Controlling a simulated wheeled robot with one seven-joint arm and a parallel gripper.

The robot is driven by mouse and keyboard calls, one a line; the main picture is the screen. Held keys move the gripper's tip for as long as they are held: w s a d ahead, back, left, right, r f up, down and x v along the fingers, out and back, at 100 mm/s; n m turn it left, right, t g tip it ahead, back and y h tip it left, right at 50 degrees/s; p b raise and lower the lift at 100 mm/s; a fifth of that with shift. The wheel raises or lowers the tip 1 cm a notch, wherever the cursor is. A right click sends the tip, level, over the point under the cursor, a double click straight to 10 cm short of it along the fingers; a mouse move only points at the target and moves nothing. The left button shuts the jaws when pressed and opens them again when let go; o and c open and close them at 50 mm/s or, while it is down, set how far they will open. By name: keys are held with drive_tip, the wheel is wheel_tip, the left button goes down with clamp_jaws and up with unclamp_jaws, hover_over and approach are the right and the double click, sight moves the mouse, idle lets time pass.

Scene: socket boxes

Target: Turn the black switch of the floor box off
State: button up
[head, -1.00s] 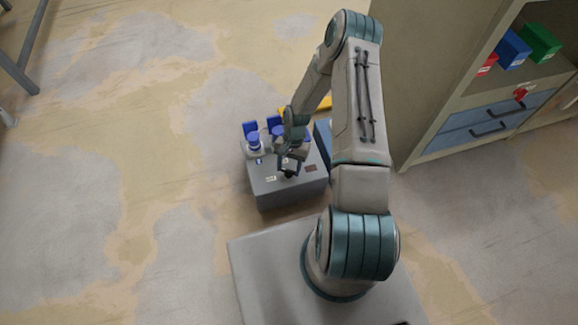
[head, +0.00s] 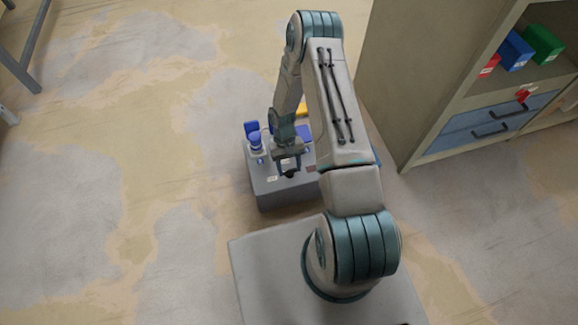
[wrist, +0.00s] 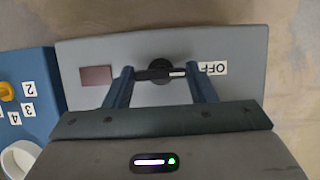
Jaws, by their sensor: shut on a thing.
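The grey floor box (head: 285,196) stands on the floor in front of my base. In the wrist view, its black switch (wrist: 160,72) is on the box's top (wrist: 230,49) with its bar lying crosswise. The bar's white mark is at the right end, pointing at the OFF label (wrist: 213,68). My gripper (wrist: 163,76) has one finger at each end of the bar and is shut on it. In the head view, my gripper (head: 288,169) is over the box top and partly hides the switch.
Blue sockets with plugs (head: 255,140) stand on the back of the box. A blue box (wrist: 28,65) with number labels and a yellow knob (wrist: 6,91) is beside it in the wrist view. A shelf cabinet (head: 415,90) stands to the right.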

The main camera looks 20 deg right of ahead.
idle(0.4)
drive_tip(key=o, duration=1)
drive_tip(key=shift+r, duration=0.1)
drive_tip(key=p+v, duration=0.4)
drive_tip(key=v, duration=0.9)
drive_tip(key=shift+w+r, duration=0.1)
drive_tip(key=shift+r, duration=0.2)
